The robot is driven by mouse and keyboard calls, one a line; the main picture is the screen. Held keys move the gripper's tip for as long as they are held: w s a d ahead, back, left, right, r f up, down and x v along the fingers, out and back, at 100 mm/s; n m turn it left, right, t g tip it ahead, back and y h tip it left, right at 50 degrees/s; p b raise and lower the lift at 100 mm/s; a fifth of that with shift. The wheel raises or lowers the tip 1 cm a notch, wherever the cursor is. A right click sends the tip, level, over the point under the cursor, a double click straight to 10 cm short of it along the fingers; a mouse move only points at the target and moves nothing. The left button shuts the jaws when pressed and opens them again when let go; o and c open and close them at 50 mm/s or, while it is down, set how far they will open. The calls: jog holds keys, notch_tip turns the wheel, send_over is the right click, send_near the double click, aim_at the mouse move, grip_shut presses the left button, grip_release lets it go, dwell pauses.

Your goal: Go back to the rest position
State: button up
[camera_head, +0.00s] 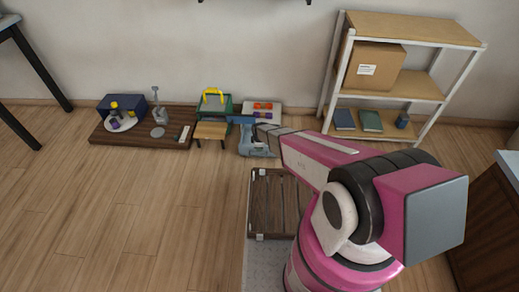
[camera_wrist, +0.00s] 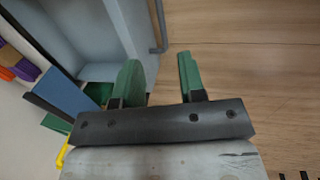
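My gripper (camera_wrist: 160,78) shows in the wrist view with its two green fingers apart. The gap between them is empty, with wooden floor behind it. A grey-blue box-like thing (camera_wrist: 92,30) with a bar along its side lies beyond and to the left of the fingers; the frame does not show any touch. In the head view my pink arm reaches forward and left, ending near a grey-blue thing (camera_head: 256,148) by the wall. The fingers are too small to make out there.
A dark low board (camera_head: 140,142) holds a blue box (camera_head: 122,103) and small items. A green crate (camera_head: 214,107) with yellow handle stands behind a small wooden stool (camera_head: 211,131). A shelf (camera_head: 412,88) stands right, a cabinet (camera_head: 485,220) at the right edge. Floor at left is clear.

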dwell(0.4)
jog(key=s+d+r+m, duration=0.6)
jog(key=d+r, duration=0.1)
jog(key=r, duration=0.5)
jog(key=s+d+r+m+g, duration=0.1)
jog(key=s+d+r+m, duration=0.5)
jog(key=r, duration=0.7)
jog(key=s+d+r+m+g, duration=0.1)
jog(key=s+d+r+m, duration=0.4)
jog(key=r, duration=0.8)
jog(key=s+d, duration=0.2)
jog(key=d, duration=0.2)
jog(key=shift+s+d+r+m, duration=0.2)
jog(key=shift+s+d+m, duration=0.15)
jog(key=shift+d+m, duration=0.05)
